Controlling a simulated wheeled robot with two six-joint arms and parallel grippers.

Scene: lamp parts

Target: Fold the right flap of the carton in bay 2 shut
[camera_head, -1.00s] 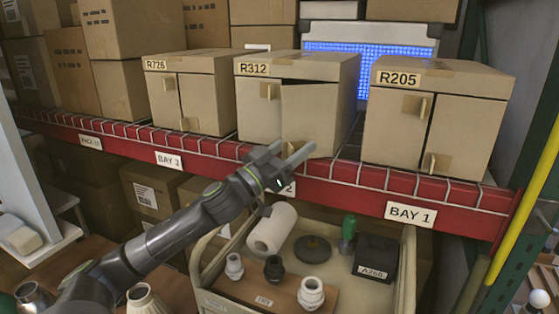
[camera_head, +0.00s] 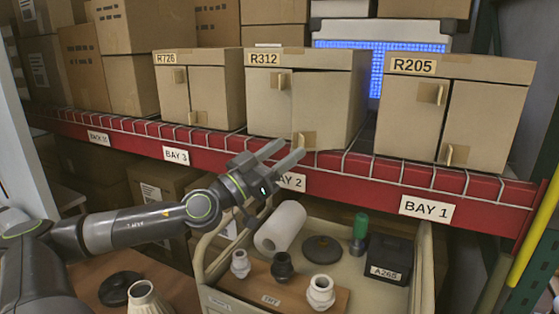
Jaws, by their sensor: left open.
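The carton R312 (camera_head: 318,105) stands on the shelf above the BAY 2 label (camera_head: 291,182). Its right flap (camera_head: 321,108) now looks flush with the front, with a small cardboard tab (camera_head: 303,141) at its lower left. Its left flap (camera_head: 267,105) is closed and has a tab near its top. My left gripper (camera_head: 285,152) is open and empty, just in front of and below the carton's lower front, its fingers pointing up and right. I cannot tell whether a fingertip touches the carton. My right gripper is not in view.
Carton R726 (camera_head: 200,92) stands to the left and carton R205 (camera_head: 450,112) to the right. The red shelf beam (camera_head: 345,188) runs below them. A beige cart (camera_head: 425,275) underneath holds a paper roll (camera_head: 281,226), fittings and a black box (camera_head: 388,258).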

